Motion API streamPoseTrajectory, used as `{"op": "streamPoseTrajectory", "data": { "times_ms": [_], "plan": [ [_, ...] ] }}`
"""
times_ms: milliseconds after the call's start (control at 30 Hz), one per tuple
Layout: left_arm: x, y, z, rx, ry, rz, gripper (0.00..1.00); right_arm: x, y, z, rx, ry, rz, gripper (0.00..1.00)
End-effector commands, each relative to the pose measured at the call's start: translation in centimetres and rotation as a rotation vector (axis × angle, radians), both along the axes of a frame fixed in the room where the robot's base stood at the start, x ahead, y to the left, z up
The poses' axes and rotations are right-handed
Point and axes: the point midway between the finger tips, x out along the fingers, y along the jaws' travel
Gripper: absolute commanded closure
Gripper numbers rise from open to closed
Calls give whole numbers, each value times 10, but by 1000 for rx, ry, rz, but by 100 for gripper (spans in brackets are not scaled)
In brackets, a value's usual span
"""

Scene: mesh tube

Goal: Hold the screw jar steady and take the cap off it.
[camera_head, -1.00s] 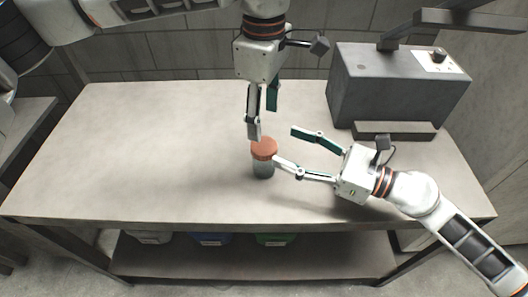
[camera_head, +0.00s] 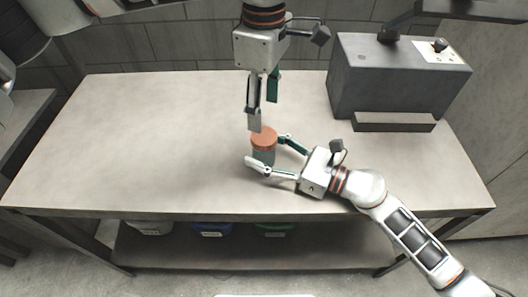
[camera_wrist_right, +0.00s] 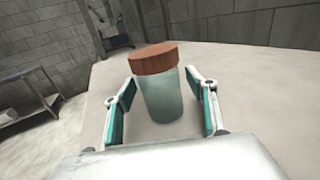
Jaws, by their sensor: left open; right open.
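The screw jar (camera_head: 262,156) stands upright on the table, with a greenish body and an orange-brown cap (camera_head: 264,136) seated on top. In the right wrist view the jar body (camera_wrist_right: 165,97) and its cap (camera_wrist_right: 154,58) show between my right fingers. My right gripper (camera_head: 266,150) is open, with one finger on either side of the jar body, below the cap. A gap shows beside the jar in the wrist view. My left gripper (camera_head: 263,114) points down just above and behind the cap. It is open and empty.
The table (camera_head: 120,150) is bare to the left of the jar. A dark grey box (camera_head: 395,85) with a control panel and a front ledge stands at the back right. Bins, including a blue one (camera_head: 212,229) and a green one (camera_head: 273,229), sit on the lower shelf.

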Motion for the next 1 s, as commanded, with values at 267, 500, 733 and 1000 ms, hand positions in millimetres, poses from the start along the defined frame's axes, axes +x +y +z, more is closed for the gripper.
{"op": "streamPoseTrajectory", "data": {
  "times_ms": [267, 500, 733, 1000],
  "plan": [
    [0, 0, 0, 0, 0, 0, 43, 3, 5, 0, -1, 0, 0, 43],
    [0, 0, 0, 0, 0, 0, 43, 3, 5, 0, 0, -1, 0, 77],
    [0, 0, 0, 0, 0, -11, 43, 3, 5, 0, 0, -1, -1, 100],
    [0, 0, 1, 3, -2, -299, 43, 3, 5, 0, 0, -1, 0, 100]
  ]
}}
